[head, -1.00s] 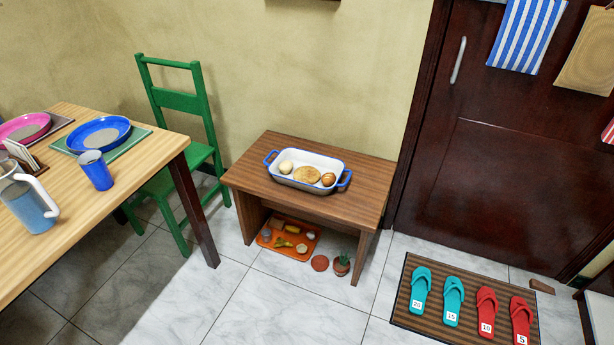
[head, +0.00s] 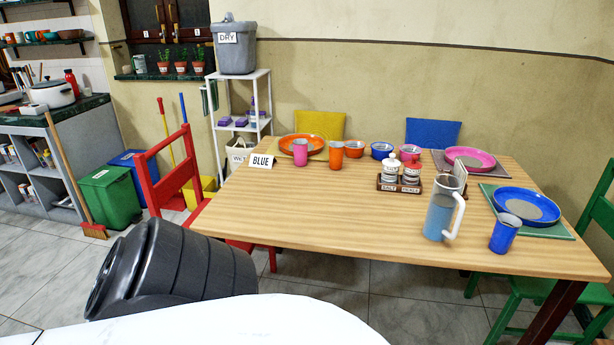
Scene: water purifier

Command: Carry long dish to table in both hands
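The table (head: 330,215) is a light wood dining table that fills the middle and right of the head view. Its front part has a broad bare area, and place settings stand along its back and right side. The long dish is not in view at this moment. Neither of my grippers can be made out in the head view, so whether they hold anything is not shown.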

